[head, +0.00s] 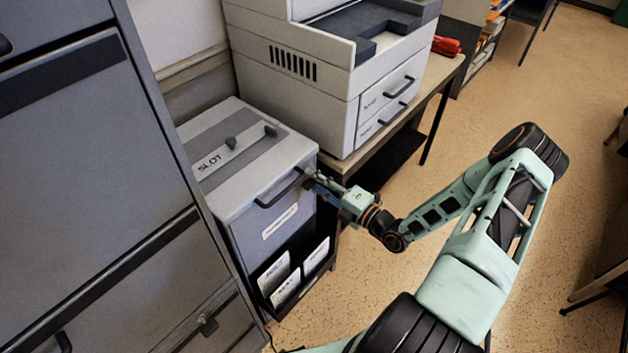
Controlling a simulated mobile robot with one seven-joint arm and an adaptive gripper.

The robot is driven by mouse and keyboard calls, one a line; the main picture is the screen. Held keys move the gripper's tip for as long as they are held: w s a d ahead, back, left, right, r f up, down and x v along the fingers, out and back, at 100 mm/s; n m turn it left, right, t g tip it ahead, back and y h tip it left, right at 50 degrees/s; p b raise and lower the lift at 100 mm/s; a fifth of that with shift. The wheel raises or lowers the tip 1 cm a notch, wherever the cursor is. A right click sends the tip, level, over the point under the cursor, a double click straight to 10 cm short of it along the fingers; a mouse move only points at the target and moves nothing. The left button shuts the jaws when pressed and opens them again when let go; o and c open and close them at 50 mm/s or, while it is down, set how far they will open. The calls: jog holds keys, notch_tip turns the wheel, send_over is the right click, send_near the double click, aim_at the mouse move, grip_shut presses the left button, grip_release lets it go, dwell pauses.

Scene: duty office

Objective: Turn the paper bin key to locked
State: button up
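The paper bin (236,209) is a grey box with a dark band and a strip marked "SLOT" on its lid. A dark bar handle (279,190) crosses the upper front. My gripper (309,181) is at the upper right of the bin's front, by the right end of this handle. I cannot tell whether it touches the bin or how its fingers stand. No key can be made out; the fingers may hide it.
A large printer (310,85) stands on a table (437,88) behind the bin, with red-handled items (446,46) at its far end. Grey drawer cabinets (90,170) rise close on the left.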

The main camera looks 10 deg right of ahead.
jog(key=v, duration=1.2)
